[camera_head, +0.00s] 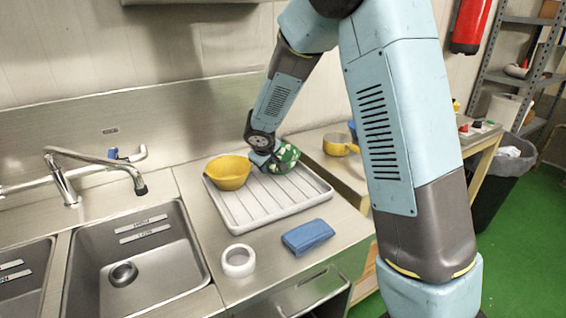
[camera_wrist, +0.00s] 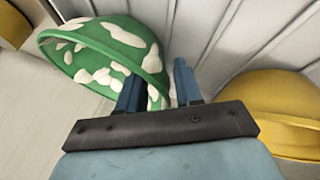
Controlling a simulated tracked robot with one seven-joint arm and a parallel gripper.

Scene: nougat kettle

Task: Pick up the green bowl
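The green bowl (camera_head: 286,155) with white patches is at the back right of the white drying rack (camera_head: 243,215) and looks tilted. In the wrist view the green bowl (camera_wrist: 117,45) fills the upper left. My gripper (camera_head: 262,160) is down at its left side in the head view. In the wrist view my gripper (camera_wrist: 158,85) has its two blue fingers apart. One finger overlaps the bowl and the other is beyond its edge, with part of the bowl's side showing between them. Whether either finger touches the bowl is hidden.
A yellow bowl (camera_head: 228,172) stands on the rack close to my gripper; the yellow bowl (camera_wrist: 285,110) is also at the right in the wrist view. A white ring-shaped item (camera_head: 238,261) and a blue cloth (camera_head: 308,236) lie in front. A sink (camera_head: 135,255) is left.

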